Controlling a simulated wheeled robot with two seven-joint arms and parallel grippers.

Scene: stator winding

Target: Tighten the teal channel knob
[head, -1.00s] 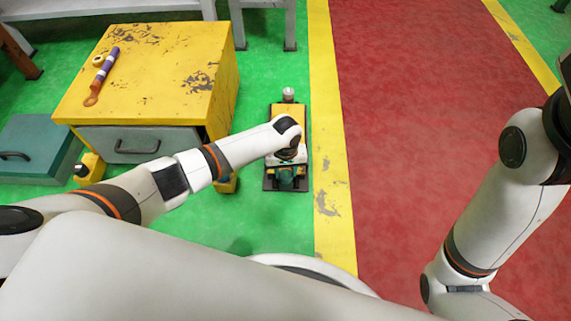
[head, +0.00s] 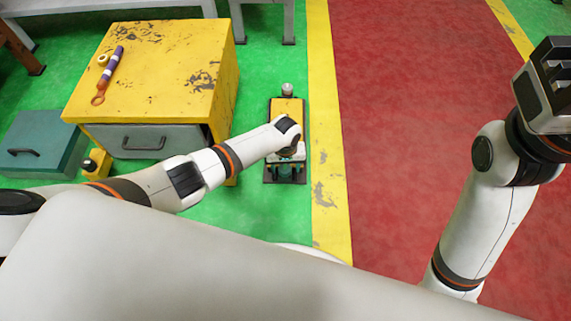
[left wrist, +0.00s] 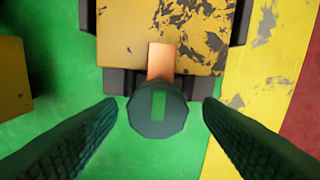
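The teal channel knob (left wrist: 157,114) is a faceted dark-teal disc with a bright green bar on its face, centred low in the left wrist view. It is at the end of an orange strip on a worn yellow machine (left wrist: 145,30). My left gripper (left wrist: 160,104) is open, with a finger on each side of the knob and gaps between. In the head view the machine (head: 288,110) stands on the floor, its near end partly hidden by my left arm. My right gripper (head: 548,80) is raised at the right edge, far from the machine; its finger gap is unclear.
A worn yellow cabinet (head: 165,70) with a grey drawer stands left of the machine, with a purple-handled tool (head: 112,66) and a tape roll (head: 103,60) on top. A teal box (head: 38,142) is farther left.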

